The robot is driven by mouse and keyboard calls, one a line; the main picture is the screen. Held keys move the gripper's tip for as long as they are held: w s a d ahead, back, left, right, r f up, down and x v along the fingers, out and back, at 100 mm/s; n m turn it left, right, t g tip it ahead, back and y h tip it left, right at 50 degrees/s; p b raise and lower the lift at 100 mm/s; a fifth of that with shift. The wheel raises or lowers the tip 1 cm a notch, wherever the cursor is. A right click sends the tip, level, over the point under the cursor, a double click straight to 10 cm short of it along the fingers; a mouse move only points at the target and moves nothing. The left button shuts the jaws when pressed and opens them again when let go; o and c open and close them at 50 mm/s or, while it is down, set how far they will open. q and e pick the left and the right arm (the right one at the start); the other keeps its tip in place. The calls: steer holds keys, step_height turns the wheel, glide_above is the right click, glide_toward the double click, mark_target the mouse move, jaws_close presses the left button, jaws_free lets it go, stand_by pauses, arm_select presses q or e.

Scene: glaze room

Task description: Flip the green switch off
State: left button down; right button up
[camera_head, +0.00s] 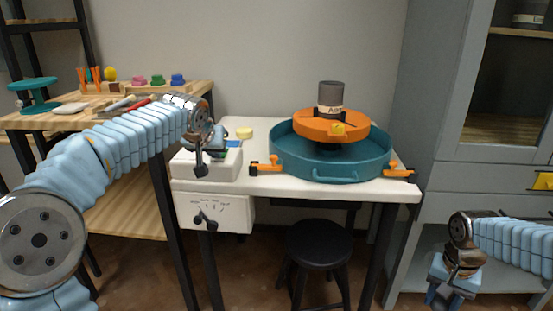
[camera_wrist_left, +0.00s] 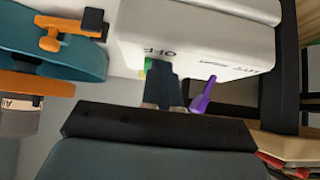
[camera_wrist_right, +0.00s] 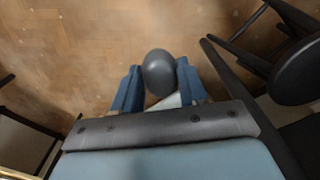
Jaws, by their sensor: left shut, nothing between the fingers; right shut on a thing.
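The green switch (camera_wrist_left: 148,63) shows in the left wrist view as a small green patch beside the "OFF" lettering on a white box (camera_wrist_left: 200,45). My left gripper's fingers hide most of it, so its tilt cannot be told. My left gripper (camera_wrist_left: 164,82) is shut and empty, its tips close to the box beside the switch; I cannot tell whether they touch it. In the head view my left gripper (camera_head: 201,168) is at the white box (camera_head: 222,172) on the table. My right gripper (camera_wrist_right: 158,82) is shut on a dark grey rounded thing (camera_wrist_right: 158,70), low at the right in the head view (camera_head: 449,290).
A purple lever (camera_wrist_left: 204,96) sticks out of the box close to my left fingers. A teal basin (camera_head: 335,171) with an orange wheel (camera_head: 318,127) stands right of the box. A panel with a dark knob (camera_head: 230,213) hangs below the tabletop. A black stool (camera_head: 319,240) stands underneath.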

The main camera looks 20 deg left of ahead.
arm_select(q)
steer(key=shift+p, duration=0.8)
steer(key=shift+r, duration=0.15)
arm_select(e)
steer(key=shift+r, duration=0.15)
arm_select(q)
steer(key=shift+r+p, duration=0.7)
arm_select(e)
steer(key=shift+r, duration=0.55)
